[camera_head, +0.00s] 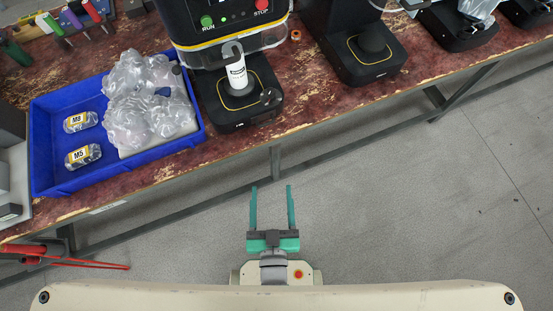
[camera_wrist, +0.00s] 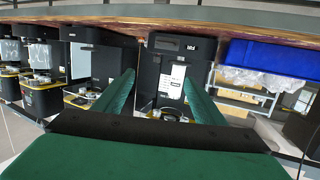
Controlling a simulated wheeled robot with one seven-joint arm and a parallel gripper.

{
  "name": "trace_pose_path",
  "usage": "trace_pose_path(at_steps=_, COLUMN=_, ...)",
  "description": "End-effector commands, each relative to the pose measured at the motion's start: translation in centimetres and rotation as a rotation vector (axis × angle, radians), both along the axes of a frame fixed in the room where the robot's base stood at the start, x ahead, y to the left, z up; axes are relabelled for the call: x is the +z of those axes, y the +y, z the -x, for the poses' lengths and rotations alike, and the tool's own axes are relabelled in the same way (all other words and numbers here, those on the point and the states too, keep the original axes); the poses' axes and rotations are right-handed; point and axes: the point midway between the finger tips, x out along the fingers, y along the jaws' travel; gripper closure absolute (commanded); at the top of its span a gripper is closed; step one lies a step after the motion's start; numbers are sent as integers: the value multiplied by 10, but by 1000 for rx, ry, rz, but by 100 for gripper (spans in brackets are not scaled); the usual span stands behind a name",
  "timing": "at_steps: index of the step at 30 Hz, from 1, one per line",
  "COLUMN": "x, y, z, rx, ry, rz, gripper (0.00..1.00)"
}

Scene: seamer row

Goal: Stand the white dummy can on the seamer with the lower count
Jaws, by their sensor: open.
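A white can (camera_head: 237,77) with dark print stands upright on the black base of the left seamer (camera_head: 222,20), the one with RUN and STOP buttons. A grey hooked part shows at the can's top. A second seamer (camera_head: 366,52) stands to the right with a bare round plate. My gripper (camera_head: 271,188) is open and empty, in front of the bench and apart from the can. In the wrist view, the gripper's green fingers (camera_wrist: 158,82) spread before a seamer with a white shape, perhaps the can. No count is readable in either view.
More machines stand at the upper right. The worn red bench top (camera_head: 310,95) has a free front strip. Grey floor (camera_head: 400,200) lies open before it.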

Motion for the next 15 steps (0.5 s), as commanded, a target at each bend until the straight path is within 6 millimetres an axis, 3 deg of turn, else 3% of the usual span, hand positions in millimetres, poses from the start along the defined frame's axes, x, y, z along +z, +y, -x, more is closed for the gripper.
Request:
trace_pose_path(at_steps=1, x=1, y=-3, z=18, rx=-9, ry=18, rz=1, gripper=36)
trace_pose_path(at_steps=6, x=12, y=-10, z=55, rx=-30, ry=41, rz=5, gripper=36)
trace_pose_path(at_steps=15, x=20, y=-14, z=74, rx=-41, ry=50, rz=9, gripper=36)
